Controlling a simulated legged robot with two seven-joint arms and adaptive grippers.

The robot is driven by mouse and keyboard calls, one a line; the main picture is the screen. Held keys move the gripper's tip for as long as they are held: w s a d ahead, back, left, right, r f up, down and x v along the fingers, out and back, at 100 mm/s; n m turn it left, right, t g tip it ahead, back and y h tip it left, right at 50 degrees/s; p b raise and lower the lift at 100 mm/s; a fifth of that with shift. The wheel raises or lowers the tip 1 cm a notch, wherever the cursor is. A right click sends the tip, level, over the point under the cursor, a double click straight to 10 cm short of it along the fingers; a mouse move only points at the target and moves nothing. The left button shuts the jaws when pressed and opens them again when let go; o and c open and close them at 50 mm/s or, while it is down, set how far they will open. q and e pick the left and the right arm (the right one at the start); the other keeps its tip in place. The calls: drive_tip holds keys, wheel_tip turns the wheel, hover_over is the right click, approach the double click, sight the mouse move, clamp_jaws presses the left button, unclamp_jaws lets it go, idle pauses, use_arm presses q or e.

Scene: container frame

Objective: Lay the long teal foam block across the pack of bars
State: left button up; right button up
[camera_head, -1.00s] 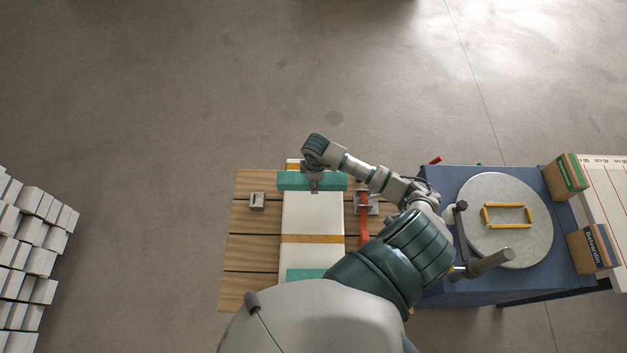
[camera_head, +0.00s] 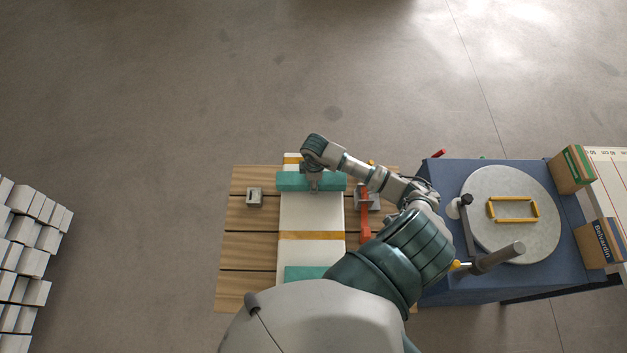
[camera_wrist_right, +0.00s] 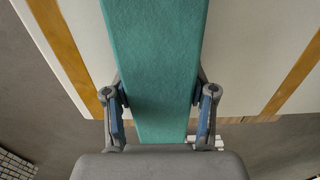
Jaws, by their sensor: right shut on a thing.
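The long teal foam block (camera_head: 293,181) lies crosswise over the far part of the white pack of bars (camera_head: 311,213), its ends reaching slightly past the pack's sides. My right gripper (camera_head: 314,186) is shut on the block near its middle. In the right wrist view the teal block (camera_wrist_right: 155,60) runs between the two fingers (camera_wrist_right: 158,112), with the white pack (camera_wrist_right: 240,50) and its tan bands behind it. Whether the block touches the pack cannot be told. A second teal block (camera_head: 304,273) lies across the near part of the pack. My left gripper is not in view.
The pack stands on a wooden slatted platform (camera_head: 248,255). A small grey block (camera_head: 254,197) sits left, and an orange tool (camera_head: 365,222) lies right. A blue table (camera_head: 440,280) with a round grey plate (camera_head: 530,235) stands right. Pale bars (camera_head: 30,235) are stacked far left.

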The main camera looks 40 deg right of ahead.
drive_tip(key=shift+d+f, duration=0.1)
drive_tip(key=shift+f, duration=0.05)
drive_tip(key=shift+d+f, duration=0.2)
drive_tip(key=shift+f, duration=0.15)
drive_tip(key=o, duration=1)
drive_tip(key=shift+a+r, duration=0.1)
drive_tip(key=shift+a, duration=0.05)
wheel_tip(320, 180, up, 12)
drive_tip(key=shift+f, duration=0.1)
drive_tip(key=shift+s, duration=0.1)
